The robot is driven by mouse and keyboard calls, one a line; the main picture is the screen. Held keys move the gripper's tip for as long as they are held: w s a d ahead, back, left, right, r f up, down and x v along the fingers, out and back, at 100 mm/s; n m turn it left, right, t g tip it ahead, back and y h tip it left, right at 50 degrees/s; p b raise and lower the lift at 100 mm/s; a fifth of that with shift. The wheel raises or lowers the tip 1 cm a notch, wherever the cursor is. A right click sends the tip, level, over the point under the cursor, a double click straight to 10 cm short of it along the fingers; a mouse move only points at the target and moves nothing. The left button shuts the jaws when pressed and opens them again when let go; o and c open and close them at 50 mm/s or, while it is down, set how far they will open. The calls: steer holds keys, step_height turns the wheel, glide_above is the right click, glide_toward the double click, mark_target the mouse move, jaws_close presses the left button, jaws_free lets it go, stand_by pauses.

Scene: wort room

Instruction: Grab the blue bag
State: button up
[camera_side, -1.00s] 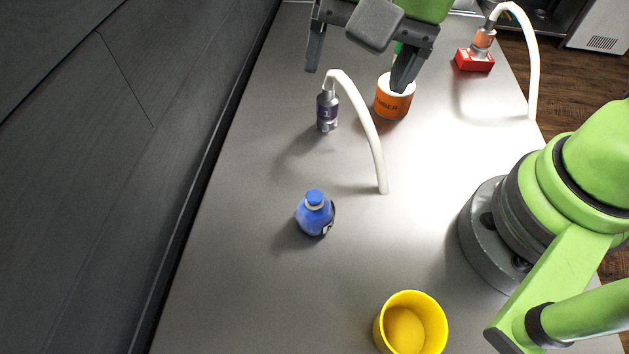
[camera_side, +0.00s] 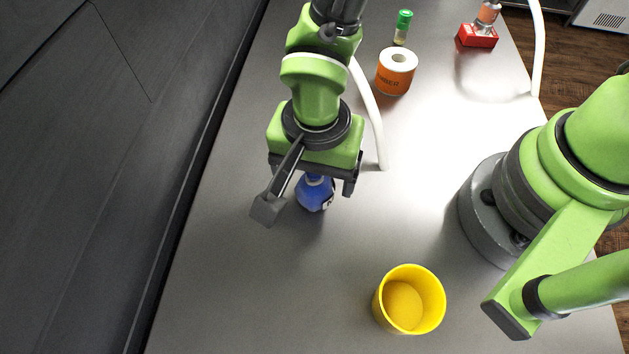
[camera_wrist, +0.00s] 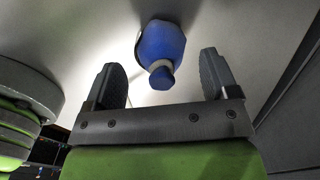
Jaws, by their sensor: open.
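The blue bag (camera_side: 314,194), a small rounded pouch with a blue cap and pale neck, stands on the grey table. In the side view its top is hidden behind my gripper (camera_side: 312,190). In the wrist view the blue bag (camera_wrist: 162,47) shows whole, with its cap toward me, ahead of and between the two fingers. My gripper (camera_wrist: 160,82) is open in that view, with nothing between its fingertips. The bag appears just beyond the fingertips and not gripped.
A yellow cup (camera_side: 410,300) stands at the front right. An orange-labelled roll (camera_side: 397,72), a green-capped vial (camera_side: 402,27) and a red block (camera_side: 477,37) are at the back. A white curved tube (camera_side: 371,115) is close behind my gripper. The table left of the bag is clear.

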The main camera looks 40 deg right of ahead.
steer(key=shift+f, duration=1.45)
steer(key=c, duration=1)
steer(key=shift+r, duration=0.1)
